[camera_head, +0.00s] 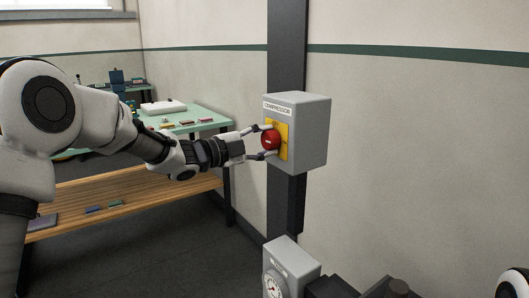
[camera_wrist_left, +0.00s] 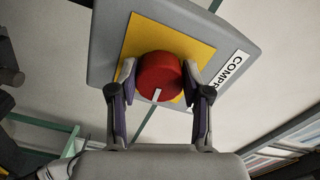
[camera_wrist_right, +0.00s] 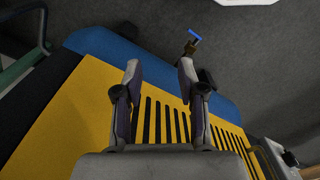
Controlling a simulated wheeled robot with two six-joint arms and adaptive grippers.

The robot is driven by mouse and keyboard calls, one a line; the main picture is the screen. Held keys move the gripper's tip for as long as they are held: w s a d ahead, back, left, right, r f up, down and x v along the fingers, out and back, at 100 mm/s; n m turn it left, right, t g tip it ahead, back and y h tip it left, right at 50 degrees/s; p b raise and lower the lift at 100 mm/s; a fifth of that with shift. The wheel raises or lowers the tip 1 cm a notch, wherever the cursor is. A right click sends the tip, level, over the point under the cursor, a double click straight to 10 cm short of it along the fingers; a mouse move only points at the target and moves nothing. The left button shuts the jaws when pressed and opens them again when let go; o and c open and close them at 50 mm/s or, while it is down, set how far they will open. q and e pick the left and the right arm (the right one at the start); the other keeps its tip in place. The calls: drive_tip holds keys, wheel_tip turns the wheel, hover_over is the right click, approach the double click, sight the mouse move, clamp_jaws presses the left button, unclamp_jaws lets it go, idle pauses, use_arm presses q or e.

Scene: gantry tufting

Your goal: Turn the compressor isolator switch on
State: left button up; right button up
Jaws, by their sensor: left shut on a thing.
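The compressor isolator is a grey box (camera_head: 309,130) labelled COMPRESSOR on a dark post. It has a yellow plate (camera_head: 284,134) and a red round knob (camera_head: 270,140). My left gripper (camera_head: 262,142) reaches in from the left, with one finger above and one below the knob. In the left wrist view the fingers of the left gripper (camera_wrist_left: 160,90) are shut on either side of the red knob (camera_wrist_left: 158,76), which shows a white mark (camera_wrist_left: 156,95). My right gripper (camera_wrist_right: 158,85) shows in its own wrist view, fingers apart with nothing between them.
A grey box with a round gauge (camera_head: 274,284) stands below the isolator. A green-topped workbench (camera_head: 205,115) with small items and a wooden lower shelf (camera_head: 140,192) stands behind my left arm. A yellow slotted panel (camera_wrist_right: 85,125) lies below the right gripper.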

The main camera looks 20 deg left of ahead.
use_arm(q)
drive_tip(key=shift+m+b, duration=0.45)
drive_tip(key=shift+m, duration=0.15)
drive_tip(key=o, duration=1.2)
drive_tip(key=shift+c, duration=0.2)
drive_tip(key=v, duration=1.2)
